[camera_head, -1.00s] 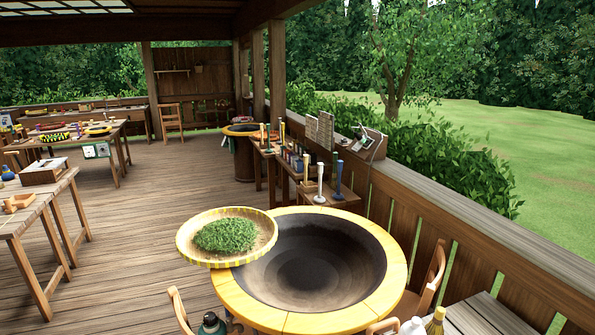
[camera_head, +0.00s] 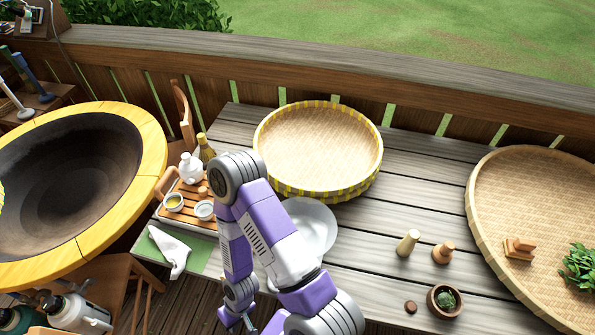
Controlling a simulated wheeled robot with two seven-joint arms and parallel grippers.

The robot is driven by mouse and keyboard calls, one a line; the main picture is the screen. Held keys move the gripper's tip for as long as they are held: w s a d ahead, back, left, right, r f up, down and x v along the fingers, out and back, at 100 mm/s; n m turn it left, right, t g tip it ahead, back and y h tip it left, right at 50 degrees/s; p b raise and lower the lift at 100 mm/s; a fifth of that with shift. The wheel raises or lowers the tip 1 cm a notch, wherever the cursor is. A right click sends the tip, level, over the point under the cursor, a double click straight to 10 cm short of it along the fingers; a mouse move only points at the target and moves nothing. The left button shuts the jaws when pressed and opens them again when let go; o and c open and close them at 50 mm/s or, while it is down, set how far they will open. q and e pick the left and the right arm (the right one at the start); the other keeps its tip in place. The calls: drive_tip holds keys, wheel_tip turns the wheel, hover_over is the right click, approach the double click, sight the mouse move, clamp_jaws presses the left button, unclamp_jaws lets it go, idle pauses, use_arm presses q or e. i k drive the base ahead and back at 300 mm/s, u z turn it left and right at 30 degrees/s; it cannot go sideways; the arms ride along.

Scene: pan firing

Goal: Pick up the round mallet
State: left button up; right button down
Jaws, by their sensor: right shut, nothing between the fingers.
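Two small wooden pieces stand on the grey plank table right of my arm: a pale upright cylinder (camera_head: 407,242) and a browner knobbed piece (camera_head: 443,252) with a rounded top. The knobbed piece looks most like the round mallet, but I cannot be sure. A wooden block with a handle (camera_head: 518,249) lies in the large flat basket at the right. My right gripper (camera_head: 243,324) is at the bottom edge, left of these pieces and well apart from them; it is shut and empty. My left gripper is out of view.
A large wok (camera_head: 135,130) with a yellow rim stands at the left. A tea tray (camera_head: 165,215), a yellow-edged round basket (camera_head: 318,150), a white plate (camera_head: 315,225), a small bowl of greens (camera_head: 432,304) and a large flat basket (camera_head: 478,215) are on the table.

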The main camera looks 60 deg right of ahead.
sight(404, 247)
drive_tip(key=z, duration=0.25)
drive_tip(key=k, duration=0.4)
drive_tip(key=z, duration=2.6)
